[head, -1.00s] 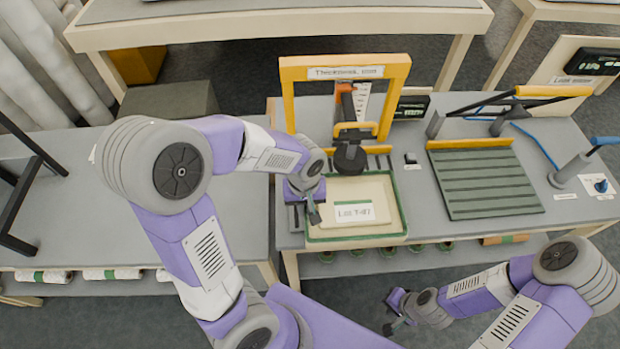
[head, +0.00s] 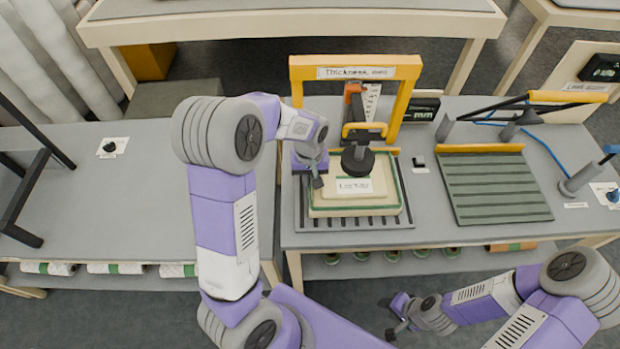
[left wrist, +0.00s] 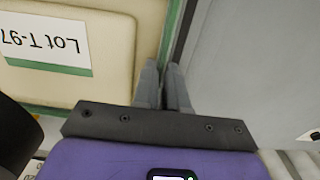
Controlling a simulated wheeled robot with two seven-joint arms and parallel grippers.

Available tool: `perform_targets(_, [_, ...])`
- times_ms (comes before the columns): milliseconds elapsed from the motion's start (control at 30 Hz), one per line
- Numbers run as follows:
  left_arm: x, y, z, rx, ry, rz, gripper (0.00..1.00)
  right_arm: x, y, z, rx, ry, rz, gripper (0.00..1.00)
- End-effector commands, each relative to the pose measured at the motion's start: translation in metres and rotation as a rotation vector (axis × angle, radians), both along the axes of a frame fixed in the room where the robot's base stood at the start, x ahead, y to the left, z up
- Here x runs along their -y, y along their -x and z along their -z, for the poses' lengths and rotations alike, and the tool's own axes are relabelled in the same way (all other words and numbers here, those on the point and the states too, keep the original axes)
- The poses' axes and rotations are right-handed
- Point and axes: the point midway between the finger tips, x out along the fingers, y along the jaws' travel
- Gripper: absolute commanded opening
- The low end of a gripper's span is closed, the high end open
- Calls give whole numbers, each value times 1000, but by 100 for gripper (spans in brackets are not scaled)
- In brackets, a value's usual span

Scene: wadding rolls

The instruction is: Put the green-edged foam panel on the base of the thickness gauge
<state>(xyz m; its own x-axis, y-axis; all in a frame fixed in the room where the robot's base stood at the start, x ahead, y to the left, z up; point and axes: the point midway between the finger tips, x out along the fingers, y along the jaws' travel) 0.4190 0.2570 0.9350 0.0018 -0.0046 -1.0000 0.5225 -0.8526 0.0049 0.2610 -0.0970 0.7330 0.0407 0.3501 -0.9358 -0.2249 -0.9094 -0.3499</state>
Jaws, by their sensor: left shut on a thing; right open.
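The cream foam panel (head: 330,204) with green edges and a white lot label lies over the dark slotted base (head: 385,223) of the yellow-framed thickness gauge (head: 297,75). Bare slots show in front of the panel and at its sides. The gauge's round black foot (head: 357,160) is above the panel's back part; I cannot tell if they touch. My left gripper (head: 317,181) is shut on the panel's left edge. In the left wrist view its fingers (left wrist: 164,88) close on the green edge of the panel (left wrist: 110,30). My right gripper (head: 392,326) is open and empty, in front of the table.
A green ribbed board (head: 492,188) with a yellow back bar lies right of the gauge. A small black-topped item (head: 418,162) sits between them. A lever device with a blue cable (head: 540,150) stands at the right. The left table (head: 110,205) is mostly clear.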

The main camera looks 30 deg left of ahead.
Motion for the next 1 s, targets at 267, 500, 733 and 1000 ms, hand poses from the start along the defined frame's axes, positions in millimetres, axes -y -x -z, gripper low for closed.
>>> perform_targets(267, [0, 0, 3, 1, 0, 0, 0, 0, 0, 3, 0, 0, 0, 43])
perform_targets(500, [0, 0, 2, 1, 0, 0, 38, 0, 0, 1, 0, 0, 0, 43])
perform_targets(733, [0, 0, 0, 1, 0, 0, 38, 0, 0, 0, 0, 0, 0, 43])
perform_targets(1000, [0, -1, -40, 6, 1, 0, 38, 0, 0, -10, 0, 0, 0, 43])
